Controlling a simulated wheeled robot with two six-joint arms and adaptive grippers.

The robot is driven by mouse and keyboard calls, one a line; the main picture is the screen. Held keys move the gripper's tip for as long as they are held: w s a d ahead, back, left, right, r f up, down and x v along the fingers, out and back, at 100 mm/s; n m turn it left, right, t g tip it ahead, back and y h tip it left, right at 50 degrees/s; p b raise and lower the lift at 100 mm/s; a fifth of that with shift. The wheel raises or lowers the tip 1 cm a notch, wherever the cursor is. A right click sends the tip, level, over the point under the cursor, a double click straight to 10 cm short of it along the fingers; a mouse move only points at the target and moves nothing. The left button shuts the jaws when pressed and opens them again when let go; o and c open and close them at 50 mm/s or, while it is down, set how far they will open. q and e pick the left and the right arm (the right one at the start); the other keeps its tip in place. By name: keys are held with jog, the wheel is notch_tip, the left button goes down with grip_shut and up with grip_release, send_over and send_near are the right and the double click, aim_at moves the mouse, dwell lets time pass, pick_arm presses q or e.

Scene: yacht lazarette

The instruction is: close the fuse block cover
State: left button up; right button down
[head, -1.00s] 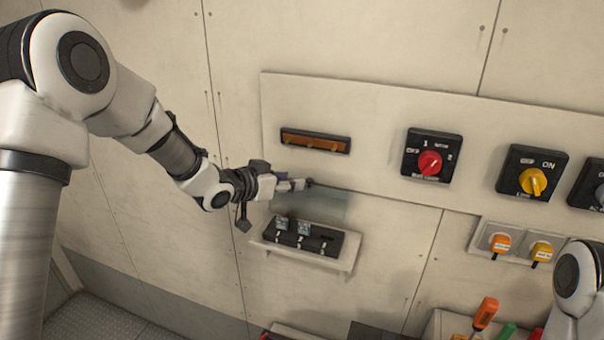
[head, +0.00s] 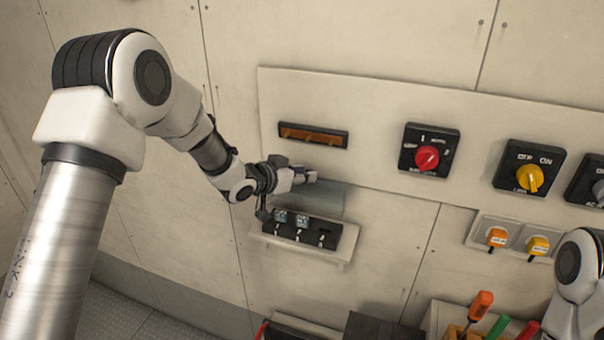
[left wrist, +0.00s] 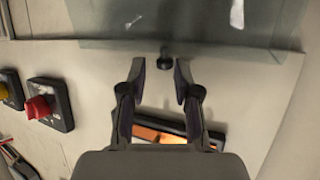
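The fuse block (head: 303,230) is a black strip with fuses on a pale wall ledge. Its clear cover (head: 318,199) stands raised above it, open. In the left wrist view the cover (left wrist: 200,30) fills the top as a grey see-through sheet. A small dark knob (left wrist: 165,57) sits at its edge. My left gripper (head: 306,176) is at the cover's upper edge. In the left wrist view its fingers (left wrist: 159,72) are apart, with the knob just beyond and between the tips; I see no grip on it. My right gripper is out of view.
Above is a black-framed amber strip (head: 313,135). A red rotary switch (head: 427,158) and a yellow one (head: 530,178) are to the right. Orange and yellow plugs (head: 497,237) sit below them. Tool handles (head: 480,305) stick up at lower right. My right arm shows at the right edge.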

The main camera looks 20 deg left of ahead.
pick_arm(q)
jog(key=shift+w, duration=0.15)
jog(key=v, duration=1.2)
